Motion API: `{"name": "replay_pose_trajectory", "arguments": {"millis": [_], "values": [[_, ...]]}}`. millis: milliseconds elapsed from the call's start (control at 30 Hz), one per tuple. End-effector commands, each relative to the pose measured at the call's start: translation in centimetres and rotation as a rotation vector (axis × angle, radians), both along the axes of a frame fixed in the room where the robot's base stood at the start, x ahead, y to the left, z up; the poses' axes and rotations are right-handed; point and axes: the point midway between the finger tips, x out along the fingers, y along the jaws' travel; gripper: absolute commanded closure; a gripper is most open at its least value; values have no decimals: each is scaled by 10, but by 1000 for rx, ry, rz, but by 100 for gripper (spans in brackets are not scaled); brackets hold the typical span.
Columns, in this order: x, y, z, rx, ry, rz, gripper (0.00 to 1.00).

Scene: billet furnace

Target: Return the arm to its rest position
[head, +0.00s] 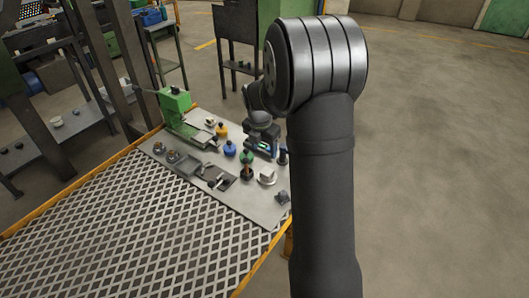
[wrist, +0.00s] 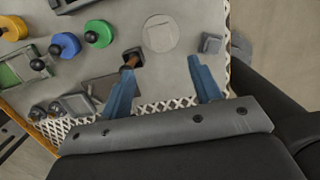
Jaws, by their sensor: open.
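My gripper (wrist: 164,66) shows in the wrist view with its two blue fingers wide apart and nothing held between them. It is above the grey bench plate (wrist: 180,70). A dark knob with a brown handle (wrist: 130,59) appears right at the left fingertip; I cannot tell whether they touch. In the head view my arm reaches out over the bench and its bent upper part fills the centre right. The gripper end is small there, and its fingers are hard to make out among the bench items.
Yellow (head: 222,131), blue (head: 230,149) and green knobs (head: 246,157) stand on the plate, with a white round piece (head: 267,177) and a grey block (head: 282,197) nearby. A green machine (head: 175,104) stands at the plate's far left. Open floor (head: 440,150) lies to the right.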

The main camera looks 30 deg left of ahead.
Motion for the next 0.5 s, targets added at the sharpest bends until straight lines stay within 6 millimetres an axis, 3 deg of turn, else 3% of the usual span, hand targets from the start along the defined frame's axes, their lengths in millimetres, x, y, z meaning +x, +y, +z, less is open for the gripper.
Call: {"name": "replay_pose_trajectory", "arguments": {"millis": [333,500], "values": [[0,0,-2,-1,1,0,42],[3,0,-18,-2,2,-1,42]]}}
